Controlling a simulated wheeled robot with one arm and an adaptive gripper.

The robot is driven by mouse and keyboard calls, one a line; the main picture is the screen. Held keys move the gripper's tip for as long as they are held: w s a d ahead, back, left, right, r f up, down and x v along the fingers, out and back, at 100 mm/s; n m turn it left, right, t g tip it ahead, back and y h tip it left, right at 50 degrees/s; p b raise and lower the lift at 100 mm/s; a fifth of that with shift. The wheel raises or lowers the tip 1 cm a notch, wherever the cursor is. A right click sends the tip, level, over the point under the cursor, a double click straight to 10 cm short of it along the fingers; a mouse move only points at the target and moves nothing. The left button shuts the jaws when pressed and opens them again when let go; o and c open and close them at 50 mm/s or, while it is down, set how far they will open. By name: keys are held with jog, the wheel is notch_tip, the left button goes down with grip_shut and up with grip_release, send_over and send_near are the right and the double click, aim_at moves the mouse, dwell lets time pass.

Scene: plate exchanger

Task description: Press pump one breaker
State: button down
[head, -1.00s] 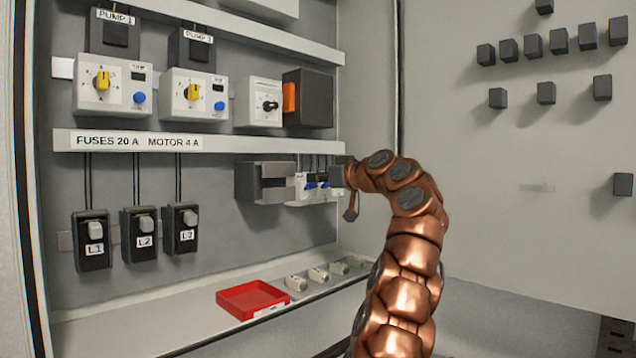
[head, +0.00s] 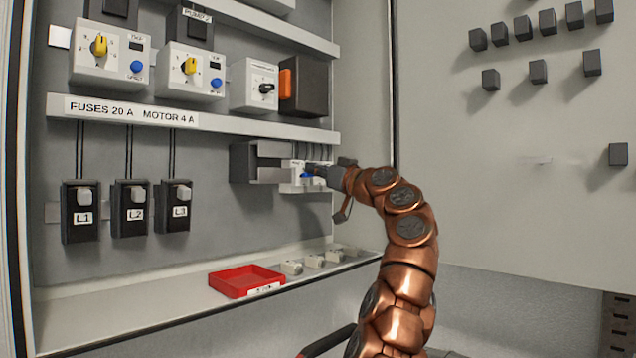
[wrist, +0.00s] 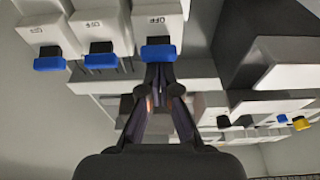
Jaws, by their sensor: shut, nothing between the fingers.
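A row of white breakers (head: 299,187) sits at the right end of the lower rail in the head view, partly hidden by my gripper. In the wrist view three white breakers show, each with a blue lever: a left one (wrist: 45,28), a middle one (wrist: 98,25) and one in front of my gripper (wrist: 157,24). OFF is printed on them; I cannot read which is pump one. My gripper (wrist: 160,78) is shut and empty, its fingertips at or just short of the blue lever (wrist: 157,53) in front; contact is unclear. It also shows in the head view (head: 314,170).
A grey box (head: 258,162) stands directly left of the breakers. Fuse holders (head: 130,208) hang further left, and motor units (head: 190,72) sit above. A red tray (head: 246,281) and several white fuses (head: 313,261) lie on the shelf below. The cabinet door stands at right.

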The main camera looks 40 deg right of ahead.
jog(key=s+f+t+b, duration=0.1)
jog(key=s+f+b, duration=0.3)
jog(key=s, duration=0.5)
jog(key=shift+d, duration=0.2)
dwell(0.9)
jog(key=shift+f, duration=0.1)
